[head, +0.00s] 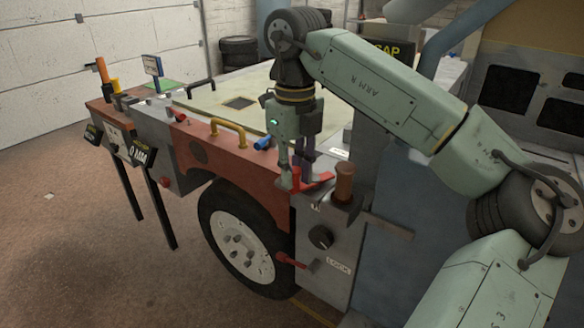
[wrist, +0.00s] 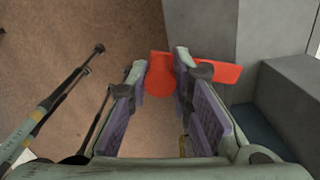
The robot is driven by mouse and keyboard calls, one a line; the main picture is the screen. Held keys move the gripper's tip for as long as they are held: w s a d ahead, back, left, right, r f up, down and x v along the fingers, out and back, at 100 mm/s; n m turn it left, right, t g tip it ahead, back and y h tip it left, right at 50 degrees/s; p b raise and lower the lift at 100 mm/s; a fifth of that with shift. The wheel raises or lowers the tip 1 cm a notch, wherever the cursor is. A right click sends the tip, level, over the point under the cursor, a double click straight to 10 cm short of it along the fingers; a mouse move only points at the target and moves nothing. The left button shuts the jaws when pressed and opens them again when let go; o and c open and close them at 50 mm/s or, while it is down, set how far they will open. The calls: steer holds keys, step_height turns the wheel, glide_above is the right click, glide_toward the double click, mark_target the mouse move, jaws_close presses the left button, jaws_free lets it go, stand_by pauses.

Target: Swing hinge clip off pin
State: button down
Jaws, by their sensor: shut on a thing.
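The red hinge clip (head: 320,184) sits at the front corner of the bench, partly hidden by my gripper. In the wrist view, the clip (wrist: 160,78) shows a rounded end between my fingertips and a flat bar reaching right, past the right finger. My gripper (head: 304,182) points down from above and is shut on the clip; it also shows in the wrist view (wrist: 174,78). I cannot make out the pin; the fingers and clip may hide it.
A brown upright cylinder (head: 344,182) stands close to the right of my gripper. Below are a black knob (head: 321,237), a red lever (head: 293,261) and a LOCK label (head: 339,267). A yellow handle (head: 229,131) stands to the left. Open floor (head: 75,250) lies in front.

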steer(key=shift+s+d+n, duration=0.3)
steer(key=shift+s+n, duration=0.05)
steer(key=shift+n, duration=0.65)
steer(key=c, duration=1.4)
jaws_free()
steer(key=shift+r, duration=0.15)
step_height(320, 180, up, 7)
steer(key=shift+r, duration=0.15)
steer(key=shift+s, duration=0.1)
